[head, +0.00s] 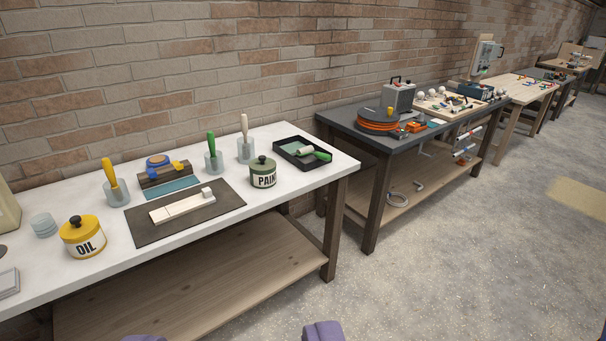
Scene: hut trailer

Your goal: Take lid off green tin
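The green tin (263,180) stands upright on the white-topped bench, near its right end. It has a cream band with dark letters that read "PAIN", the rest turned out of sight. Its dark green lid (255,166) with a round knob sits on top. My gripper (234,336) shows only as two purple fingertips at the bottom edge, set wide apart with nothing visible between them. It is open, well short of the bench and apart from the tin.
A black paint tray (301,153) with a green-handled roller lies right of the tin. Grey pots with upright handles (245,149) stand behind it. A dark mat (152,232) and a yellow OIL tin (82,237) are to the left. Open concrete floor (440,270) lies right.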

